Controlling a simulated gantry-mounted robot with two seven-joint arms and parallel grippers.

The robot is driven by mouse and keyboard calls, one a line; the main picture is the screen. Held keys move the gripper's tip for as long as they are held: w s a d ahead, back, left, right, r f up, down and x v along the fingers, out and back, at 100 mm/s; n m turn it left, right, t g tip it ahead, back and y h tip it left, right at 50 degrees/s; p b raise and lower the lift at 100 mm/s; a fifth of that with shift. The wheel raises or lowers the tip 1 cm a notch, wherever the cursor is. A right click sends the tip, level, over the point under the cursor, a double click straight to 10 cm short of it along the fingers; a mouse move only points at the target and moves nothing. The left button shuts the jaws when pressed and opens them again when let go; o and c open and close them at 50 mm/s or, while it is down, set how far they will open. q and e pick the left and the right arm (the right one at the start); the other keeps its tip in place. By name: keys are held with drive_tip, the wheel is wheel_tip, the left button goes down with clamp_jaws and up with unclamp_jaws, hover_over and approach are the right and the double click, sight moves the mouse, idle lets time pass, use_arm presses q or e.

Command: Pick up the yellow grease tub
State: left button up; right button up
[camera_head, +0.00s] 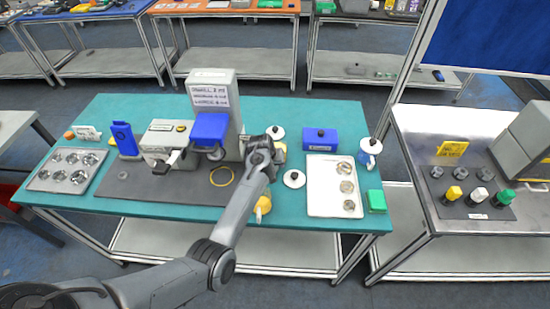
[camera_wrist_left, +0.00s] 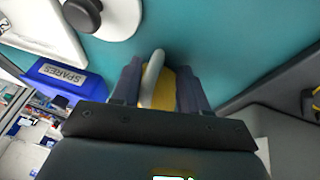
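A yellow tub (camera_wrist_left: 165,90) with a pale curved handle shows between the fingers of my left gripper (camera_wrist_left: 160,85) in the left wrist view. The fingers flank it closely; I cannot tell whether they press on it. In the head view, my left arm comes in from the lower left and its wrist (camera_head: 260,152) is over the table, hiding its fingers. Yellow shows beside the forearm near the front edge (camera_head: 263,205) and again just right of the wrist (camera_head: 280,146). I cannot tell which one is between the fingers. My right gripper is not in view.
A white disc with a black knob (camera_head: 294,179) lies right of the arm. A grey mat (camera_head: 150,190) lies left.

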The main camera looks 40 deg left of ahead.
use_arm(q)
clamp_jaws()
drive_tip(key=shift+r, duration=0.1)
